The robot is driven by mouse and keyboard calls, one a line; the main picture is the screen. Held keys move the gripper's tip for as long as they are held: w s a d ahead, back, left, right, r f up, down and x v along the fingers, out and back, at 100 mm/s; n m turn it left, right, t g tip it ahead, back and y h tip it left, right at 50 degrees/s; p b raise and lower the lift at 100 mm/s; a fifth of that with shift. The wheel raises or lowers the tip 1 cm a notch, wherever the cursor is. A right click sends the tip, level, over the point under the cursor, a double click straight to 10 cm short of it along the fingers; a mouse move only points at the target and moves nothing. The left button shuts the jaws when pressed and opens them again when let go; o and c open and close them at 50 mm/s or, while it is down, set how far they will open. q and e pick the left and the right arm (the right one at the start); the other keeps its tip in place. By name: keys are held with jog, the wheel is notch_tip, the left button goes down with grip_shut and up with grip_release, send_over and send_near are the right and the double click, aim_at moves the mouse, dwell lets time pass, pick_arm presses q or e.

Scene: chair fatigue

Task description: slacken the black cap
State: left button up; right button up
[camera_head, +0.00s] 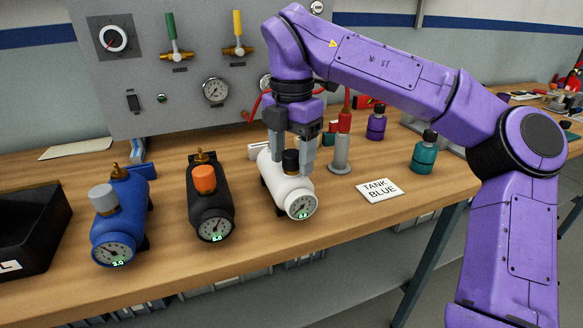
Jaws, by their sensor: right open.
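The black cap (291,161) sits on top of the white tank (272,178), which lies on the wooden bench with its gauge facing the front. My right gripper (291,164) points down over the white tank, with its two fingers apart on either side of the black cap. I cannot tell whether a finger touches the cap. A black tank (211,202) with an orange cap (205,179) and a blue tank (129,213) with a grey cap (103,198) stand to the left. My left gripper is not in view.
A card reading "TANK BLUE" (379,189) lies right of the white tank. A metal stand with a red top (342,145), a teal bottle (424,154) and a purple bottle (376,124) stand nearby. A black bin (30,228) is at far left. A valve panel (140,80) stands behind.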

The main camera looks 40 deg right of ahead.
jog(key=shift+f+m+b, duration=0.1)
jog(key=shift+m+b, duration=0.3)
jog(key=shift+m, duration=0.2)
jog(key=shift+f+m+b, duration=0.1)
jog(key=shift+m+b, duration=1.65)
jog(key=shift+m, duration=0.15)
jog(key=shift+r+m, duration=0.2)
jog(key=shift+m, duration=0.1)
